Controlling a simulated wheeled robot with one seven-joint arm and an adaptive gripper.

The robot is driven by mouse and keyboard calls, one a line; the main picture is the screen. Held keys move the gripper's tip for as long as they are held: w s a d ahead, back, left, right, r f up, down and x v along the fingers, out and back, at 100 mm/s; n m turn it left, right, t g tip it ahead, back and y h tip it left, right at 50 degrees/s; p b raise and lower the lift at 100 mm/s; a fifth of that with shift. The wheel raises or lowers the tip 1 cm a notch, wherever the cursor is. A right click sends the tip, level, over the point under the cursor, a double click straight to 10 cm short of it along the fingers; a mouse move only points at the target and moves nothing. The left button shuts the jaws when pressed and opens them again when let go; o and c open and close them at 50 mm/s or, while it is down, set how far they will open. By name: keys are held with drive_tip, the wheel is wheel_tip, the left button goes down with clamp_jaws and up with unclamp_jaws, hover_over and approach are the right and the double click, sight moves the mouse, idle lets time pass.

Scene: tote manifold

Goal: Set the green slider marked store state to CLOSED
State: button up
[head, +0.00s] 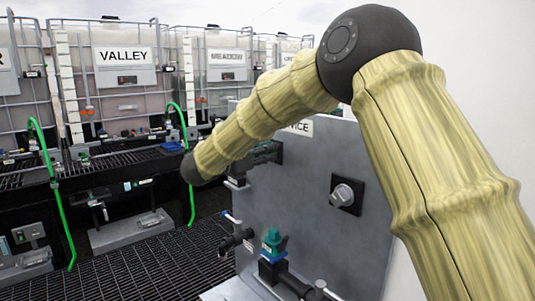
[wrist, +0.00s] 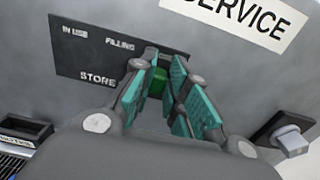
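In the wrist view, a green slider (wrist: 158,82) shows between my fingers, by a dark plate (wrist: 95,50) lettered IN USE, FILLING and STORE. Its lower part and track are hidden by my fingers, and I see no CLOSED mark. My gripper (wrist: 165,62) has teal pads, with its fingertips at the plate's right end. The fingers stand apart on either side of the slider, and I cannot see clear contact with it. In the head view the dark plate (head: 268,153) is partly visible behind my arm, and my fingers are not clear.
A SERVICE label (wrist: 240,18) is above right of the plate. A grey knob (head: 345,195) sits on the grey panel (head: 310,235). A teal-handled valve (head: 273,241) and pipes stand below. Caged totes, one marked VALLEY (head: 125,56), and green hoses are at left.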

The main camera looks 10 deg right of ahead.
drive_tip(key=o, duration=0.3)
drive_tip(key=shift+s+d, duration=0.1)
drive_tip(key=shift+s, duration=0.05)
drive_tip(key=shift+o, duration=0.8)
drive_tip(key=shift+s+d, duration=0.1)
drive_tip(key=shift+d, duration=0.05)
drive_tip(key=shift+a, duration=0.2)
drive_tip(key=v, duration=1.1)
drive_tip(key=shift+s+a, duration=0.2)
drive_tip(key=shift+a, duration=0.1)
